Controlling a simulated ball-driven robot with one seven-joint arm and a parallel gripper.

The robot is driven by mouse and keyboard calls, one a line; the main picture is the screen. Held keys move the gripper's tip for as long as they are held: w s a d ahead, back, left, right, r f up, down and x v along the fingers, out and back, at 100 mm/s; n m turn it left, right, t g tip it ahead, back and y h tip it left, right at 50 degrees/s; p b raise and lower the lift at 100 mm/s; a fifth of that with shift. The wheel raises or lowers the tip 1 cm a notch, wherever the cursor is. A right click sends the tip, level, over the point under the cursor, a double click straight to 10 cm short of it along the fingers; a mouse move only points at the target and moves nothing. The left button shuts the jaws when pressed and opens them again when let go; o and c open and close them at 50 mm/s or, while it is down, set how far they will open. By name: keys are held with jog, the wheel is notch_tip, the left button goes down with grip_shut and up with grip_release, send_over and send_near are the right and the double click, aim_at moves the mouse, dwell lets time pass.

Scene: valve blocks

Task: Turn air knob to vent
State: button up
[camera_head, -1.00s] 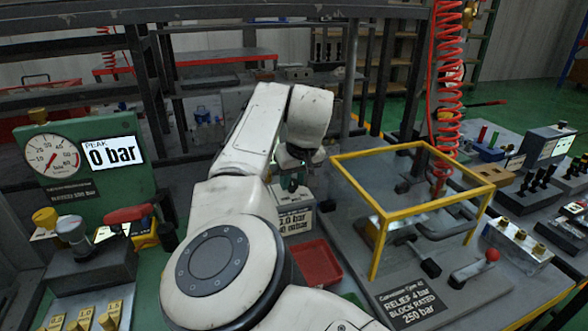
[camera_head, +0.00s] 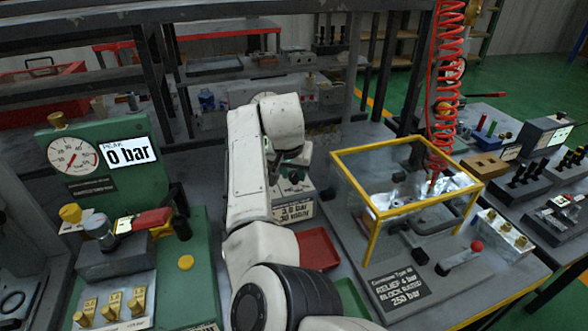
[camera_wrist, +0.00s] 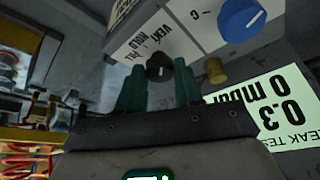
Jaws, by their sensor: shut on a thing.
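The black air knob (camera_wrist: 159,66) sits on a white panel with upside-down lettering, including VENT and HOLD (camera_wrist: 150,42), in the wrist view. My gripper (camera_wrist: 159,82) has its two green fingers on either side of the knob, shut on it. A small light mark shows on the knob's face, but which label it points at is hard to tell. In the head view my gripper (camera_head: 291,172) is over the box with a bar readout (camera_head: 292,211); the knob is hidden there.
A yellow frame (camera_head: 372,215) stands right of my arm. A red tray (camera_head: 318,249) lies in front of the box.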

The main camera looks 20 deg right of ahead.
dwell(0.4)
jog(key=o, duration=1)
jog(key=shift+o, duration=0.2)
jog(key=v, duration=1)
jog(key=shift+r, duration=0.35)
jog(key=shift+s+a, duration=0.15)
